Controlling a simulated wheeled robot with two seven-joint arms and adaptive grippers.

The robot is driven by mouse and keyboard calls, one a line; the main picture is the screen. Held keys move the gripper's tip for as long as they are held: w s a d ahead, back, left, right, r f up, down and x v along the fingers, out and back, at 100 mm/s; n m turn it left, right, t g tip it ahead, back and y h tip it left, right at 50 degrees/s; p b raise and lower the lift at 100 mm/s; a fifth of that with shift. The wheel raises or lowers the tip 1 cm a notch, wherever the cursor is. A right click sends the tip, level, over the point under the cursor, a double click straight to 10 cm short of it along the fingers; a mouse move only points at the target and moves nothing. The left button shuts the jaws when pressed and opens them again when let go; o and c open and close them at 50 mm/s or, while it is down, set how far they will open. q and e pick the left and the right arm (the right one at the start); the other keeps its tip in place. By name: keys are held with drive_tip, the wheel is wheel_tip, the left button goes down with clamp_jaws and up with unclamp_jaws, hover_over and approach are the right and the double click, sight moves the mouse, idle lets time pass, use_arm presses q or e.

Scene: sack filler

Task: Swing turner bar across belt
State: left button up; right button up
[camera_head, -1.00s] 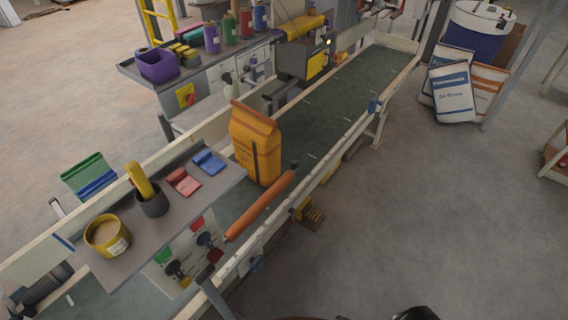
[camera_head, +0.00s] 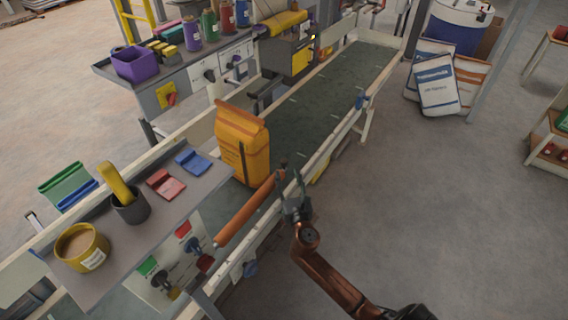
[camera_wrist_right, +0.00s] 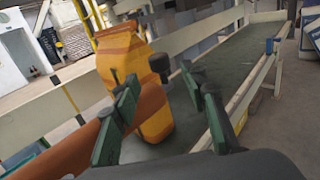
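The turner bar (camera_head: 245,212), an orange-brown roller, lies along the near side of the belt (camera_head: 322,100), roughly parallel to the rail. A dark upright knob stands at its far end. My right gripper (camera_head: 291,190) is just beside that end, on the aisle side. In the right wrist view the bar (camera_wrist_right: 75,150) enters from the lower left, and the dark knob (camera_wrist_right: 159,64) shows between the spread green fingers of my right gripper (camera_wrist_right: 163,88). The fingers look open, and I cannot tell any contact. My left gripper is out of view.
An orange sack (camera_head: 242,145) stands upright on the belt beside the bar; it also shows behind the fingers in the wrist view (camera_wrist_right: 128,60).

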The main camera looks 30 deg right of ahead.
sight(284, 163)
drive_tip(key=b+x, duration=0.1)
drive_tip(key=x, duration=0.6)
drive_tip(key=shift+w+b, duration=0.25)
drive_tip(key=shift+b, duration=0.05)
drive_tip(key=shift+c, duration=0.4)
clamp_jaws()
